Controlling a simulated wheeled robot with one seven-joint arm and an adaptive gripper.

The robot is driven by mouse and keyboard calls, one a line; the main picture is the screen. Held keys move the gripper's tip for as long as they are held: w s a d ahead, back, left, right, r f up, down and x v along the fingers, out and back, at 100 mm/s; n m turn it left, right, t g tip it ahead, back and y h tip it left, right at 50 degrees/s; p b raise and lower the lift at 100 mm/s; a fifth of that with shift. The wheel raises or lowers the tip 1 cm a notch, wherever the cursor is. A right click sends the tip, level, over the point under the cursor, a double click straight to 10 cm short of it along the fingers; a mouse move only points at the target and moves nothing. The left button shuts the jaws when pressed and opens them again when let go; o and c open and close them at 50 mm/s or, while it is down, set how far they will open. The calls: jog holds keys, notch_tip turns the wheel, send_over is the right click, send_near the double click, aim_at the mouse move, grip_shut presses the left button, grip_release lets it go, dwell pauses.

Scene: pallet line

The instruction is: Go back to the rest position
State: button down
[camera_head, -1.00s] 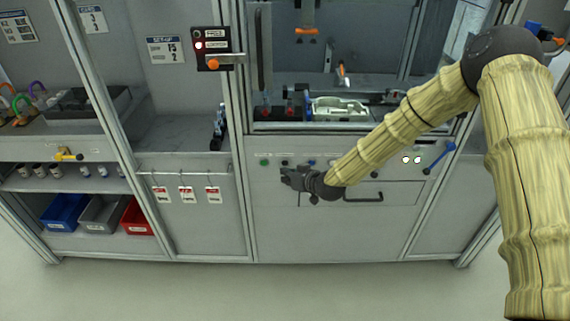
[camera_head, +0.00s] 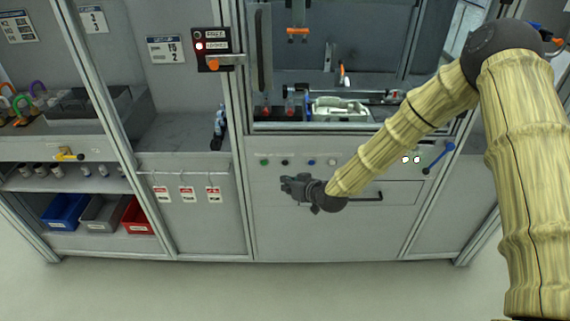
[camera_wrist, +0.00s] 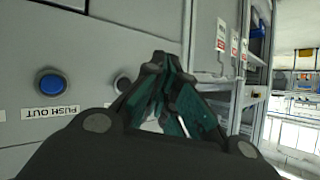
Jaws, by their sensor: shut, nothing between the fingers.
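My gripper (camera_head: 286,184) is in front of the grey cabinet front in the head view, below the row of push buttons and left of the drawer handle. It is empty. In the wrist view my gripper (camera_wrist: 160,75) has its dark green fingers closed together. A blue button (camera_wrist: 53,84) labelled PUSH OUT shows at the left there.
The machine opening holds a pale tray-like part (camera_head: 340,110). A black drawer handle (camera_head: 366,197) and a blue lever (camera_head: 438,158) are on the cabinet front. Red tags (camera_head: 188,194) hang at the left. Blue (camera_head: 65,211) and red (camera_head: 137,217) bins sit lower left. The floor in front is clear.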

jog(key=s+d+f+m+g+h, duration=0.15)
jog(key=s+d+f, duration=0.25)
jog(key=s+f, duration=0.65)
jog(key=s+d+f+m+g+h, duration=0.1)
jog(key=s+d+f+g+h, duration=0.15)
jog(key=s+d+f, duration=0.7)
jog(key=s+d+m+g+h, duration=0.1)
jog(key=s+d+g, duration=0.2)
jog(key=s, duration=1.1)
jog(key=s+d+m+g+h, duration=0.1)
jog(key=s+d, duration=0.4)
jog(key=s, duration=1)
jog(key=shift+s+d+f+m+g+h, duration=0.25)
jog(key=shift+m+g+h, duration=0.1)
jog(key=shift+g+h, duration=0.5)
jog(key=shift+w, duration=0.1)
